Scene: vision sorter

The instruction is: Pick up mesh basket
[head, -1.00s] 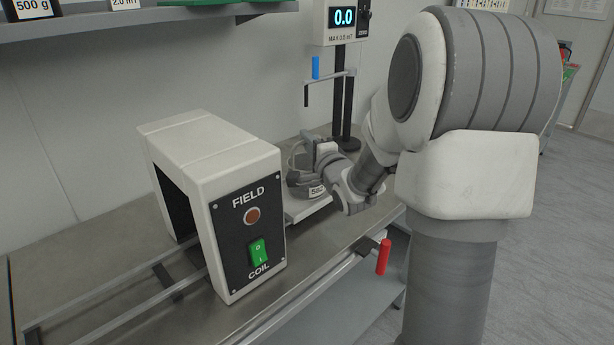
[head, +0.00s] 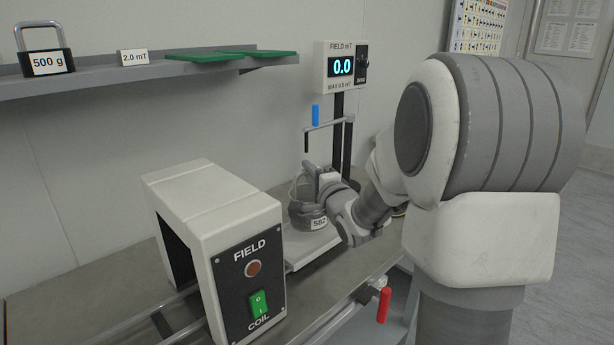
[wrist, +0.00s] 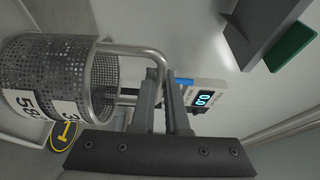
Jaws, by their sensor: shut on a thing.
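The mesh basket (head: 307,212) is a round perforated metal basket with a wire bail handle and a white number tag. In the head view it is over the white plate (head: 312,247) of the carriage, behind the coil housing, and looks slightly clear of the plate. In the wrist view the basket (wrist: 50,65) fills the left side, its handle running to the fingers. My gripper (wrist: 165,95) is shut on that handle; in the head view my gripper (head: 328,178) is partly hidden by my wrist.
The white FIELD COIL housing (head: 215,235) stands left over the rails. The meter post (head: 341,130) with a blue-handled crank (head: 316,116) is close behind the basket. A red-handled lever (head: 384,304) is at the bench edge. A shelf (head: 130,75) holds a 500 g weight (head: 44,52) and green plates.

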